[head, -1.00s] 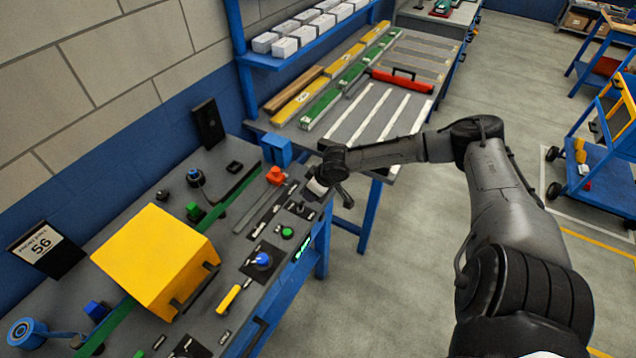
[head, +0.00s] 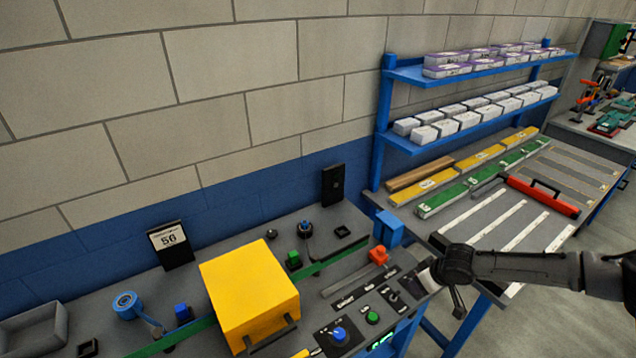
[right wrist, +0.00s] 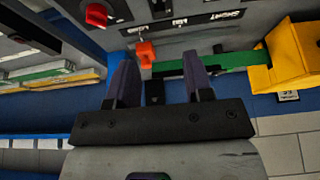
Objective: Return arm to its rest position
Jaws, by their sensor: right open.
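My right arm comes in from the right in the head view. Its gripper (head: 452,284) hangs at the right end of the grey panel bench (head: 335,284), to the right of the orange-red block (head: 378,255). In the right wrist view the two dark fingers stand apart with nothing between them, so the gripper (right wrist: 158,68) is open and empty. The orange-red block (right wrist: 146,52) shows beyond the fingertips. My left gripper is not in view.
A yellow box (head: 248,290) stands on the bench among buttons and switches. A blue post (head: 389,229) stands behind the gripper. A table with a red-handled tool (head: 543,197) and strips adjoins on the right, below blue shelves (head: 440,133) of white boxes.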

